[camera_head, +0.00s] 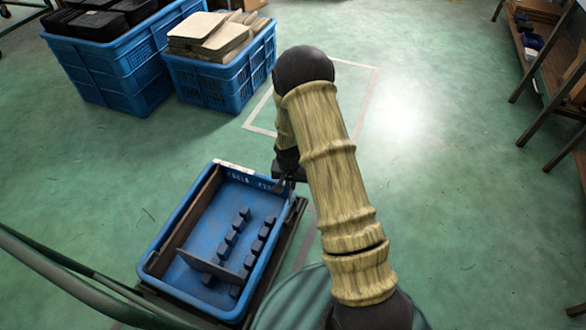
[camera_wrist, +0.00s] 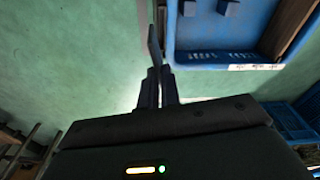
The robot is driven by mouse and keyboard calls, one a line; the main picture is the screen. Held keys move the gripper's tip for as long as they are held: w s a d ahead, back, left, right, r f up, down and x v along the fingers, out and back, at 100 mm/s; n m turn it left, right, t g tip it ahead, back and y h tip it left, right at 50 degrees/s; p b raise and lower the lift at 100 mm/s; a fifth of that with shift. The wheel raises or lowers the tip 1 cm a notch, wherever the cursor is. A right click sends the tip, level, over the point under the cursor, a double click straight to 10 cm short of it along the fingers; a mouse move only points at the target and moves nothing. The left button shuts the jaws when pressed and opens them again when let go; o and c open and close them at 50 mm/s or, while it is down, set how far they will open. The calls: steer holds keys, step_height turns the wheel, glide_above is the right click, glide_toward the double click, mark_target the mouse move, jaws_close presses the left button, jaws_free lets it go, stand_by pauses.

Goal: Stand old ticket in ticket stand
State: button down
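My gripper (camera_wrist: 156,72) is at the far right corner of the blue tray (camera_head: 178,296), just outside its rim in the wrist view. Its fingers are close together on a thin dark piece (camera_wrist: 153,40), seen nearly edge-on, which looks like the old ticket. In the head view my arm hides most of the gripper and the piece. Inside the tray, two rows of dark blocks (camera_head: 231,237) stand on the floor; they may be the ticket stand. A flat grey panel (camera_head: 208,267) stands upright across the near end of the rows.
A brown board (camera_head: 188,222) lines the tray's left side. Blue crates (camera_head: 125,70) stand at the back left, one with dark items, another (camera_head: 215,84) with tan pieces. Wooden benches (camera_head: 548,60) are at the right. The green floor between is clear.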

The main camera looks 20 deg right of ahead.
steer(key=s+r+n+p, duration=0.2)
steer(key=s+r+p, duration=0.2)
steer(key=r+p, duration=0.4)
steer(key=s+r+n+p, duration=0.2)
steer(key=r+p, duration=0.6)
steer(key=p, duration=1.4)
steer(key=shift+s+r+n+y, duration=0.15)
steer(key=shift+s+n+y, duration=0.2)
steer(key=shift+s, duration=0.9)
steer(key=shift+d, duration=0.1)
